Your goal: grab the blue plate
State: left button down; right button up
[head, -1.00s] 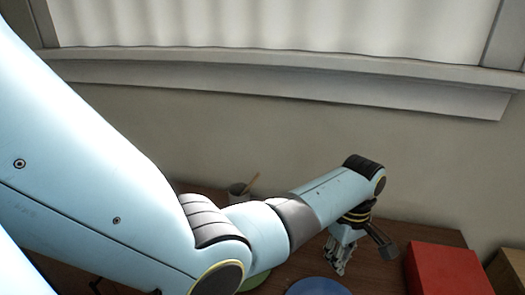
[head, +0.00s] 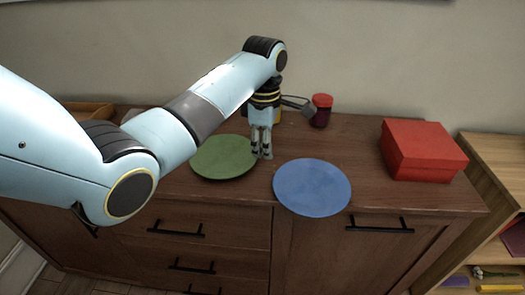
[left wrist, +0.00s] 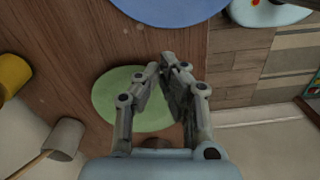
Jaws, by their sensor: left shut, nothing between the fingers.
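The blue plate (head: 312,187) lies flat on the brown wooden cabinet top, near its front edge, and shows fully in the head view. Its edge also shows at the top of the left wrist view (left wrist: 172,10). My left gripper (head: 262,155) points down at the right edge of the green plate, left of and behind the blue plate, apart from it. In the left wrist view its fingertips (left wrist: 166,63) are together, with nothing between them. My right gripper is not in view.
A green plate (head: 218,158) lies left of the blue one. A red box (head: 422,150) stands at the right, and a red-lidded jar (head: 321,111) behind. A grey cup (left wrist: 64,136) and a yellow container (left wrist: 12,74) stand near the green plate. A shelf (head: 495,160) is at right.

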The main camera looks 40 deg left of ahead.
aim_at(276, 175)
pick_arm(q)
notch_tip(276, 175, down, 6)
jog(key=shift+f+b, duration=0.1)
jog(key=shift+b, duration=0.3)
jog(key=shift+f, duration=0.6)
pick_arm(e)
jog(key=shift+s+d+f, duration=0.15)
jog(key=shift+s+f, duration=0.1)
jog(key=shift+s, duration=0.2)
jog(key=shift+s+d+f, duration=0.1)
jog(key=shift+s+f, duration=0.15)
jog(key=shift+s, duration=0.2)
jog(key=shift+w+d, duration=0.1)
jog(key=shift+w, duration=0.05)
pick_arm(q)
jog(key=shift+w+d+r+p, duration=0.1)
jog(key=shift+w+d+p, duration=0.15)
jog(key=shift+d, duration=0.35)
jog(key=shift+w+d+p, duration=0.2)
jog(key=shift+d+p, duration=0.05)
jog(key=shift+d, duration=0.3)
jog(key=shift+w+d, duration=0.15)
jog(key=shift+d, duration=0.15)
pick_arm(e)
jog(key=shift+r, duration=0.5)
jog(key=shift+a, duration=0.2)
